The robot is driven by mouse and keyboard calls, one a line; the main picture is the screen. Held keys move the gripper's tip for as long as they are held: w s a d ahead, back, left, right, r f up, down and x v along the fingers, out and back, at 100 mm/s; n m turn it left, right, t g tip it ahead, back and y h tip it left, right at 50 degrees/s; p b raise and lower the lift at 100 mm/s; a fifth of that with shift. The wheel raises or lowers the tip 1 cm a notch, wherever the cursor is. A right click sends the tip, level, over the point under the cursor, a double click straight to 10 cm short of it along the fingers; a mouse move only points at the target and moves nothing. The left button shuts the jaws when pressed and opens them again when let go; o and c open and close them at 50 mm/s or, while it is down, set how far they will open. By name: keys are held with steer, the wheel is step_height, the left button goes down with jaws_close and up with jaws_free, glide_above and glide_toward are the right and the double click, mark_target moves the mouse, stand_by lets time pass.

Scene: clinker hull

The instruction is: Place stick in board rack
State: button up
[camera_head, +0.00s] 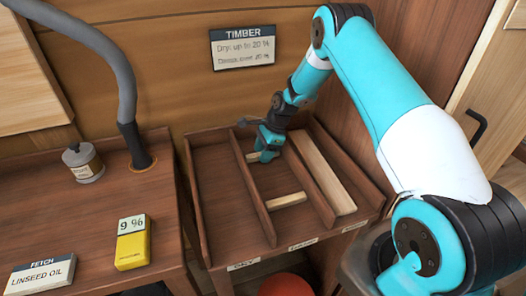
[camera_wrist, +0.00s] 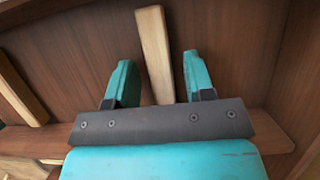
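The board rack (camera_head: 222,192) is a brown wooden tray with raised dividers forming long compartments. A short pale stick (camera_head: 253,157) lies in its middle compartment toward the back, partly hidden by my gripper (camera_head: 266,152). In the wrist view, a pale stick (camera_wrist: 153,50) shows between the two teal fingers of my gripper (camera_wrist: 158,78), with a gap on each side. The fingers are open and not closed on it. Another short pale stick (camera_head: 286,201) lies crosswise in the middle compartment nearer the front.
A long pale board (camera_head: 325,175) lies in the right compartment. The left compartment looks empty. Left of the rack, a bench holds a yellow meter (camera_head: 133,250) reading 9 %, an oil tin (camera_head: 84,164), a LINSEED OIL card (camera_head: 40,275) and a grey hose (camera_head: 115,75).

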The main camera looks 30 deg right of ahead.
steer(key=shift+r, duration=0.15)
steer(key=w+b+v, duration=0.1)
steer(key=b+v, duration=0.1)
steer(key=v, duration=0.9)
steer(key=s+a+r+n, duration=0.6)
steer(key=a+r+n, duration=0.1)
steer(key=a+r, duration=0.3)
steer(key=s+a+r+n, duration=0.2)
steer(key=s+a+n, duration=0.2)
steer(key=s, duration=0.5)
steer(key=s+a+r+n, duration=0.3)
steer(key=s+a+n, duration=0.2)
steer(key=s+n, duration=0.4)
steer(key=s+a+r+n+g, duration=0.1)
steer(key=s+a+r+n, duration=0.1)
steer(key=s+a+n, duration=0.2)
steer(key=s+n, duration=0.3)
steer(key=s, duration=0.3)
steer(key=shift+s+a+r, duration=0.35)
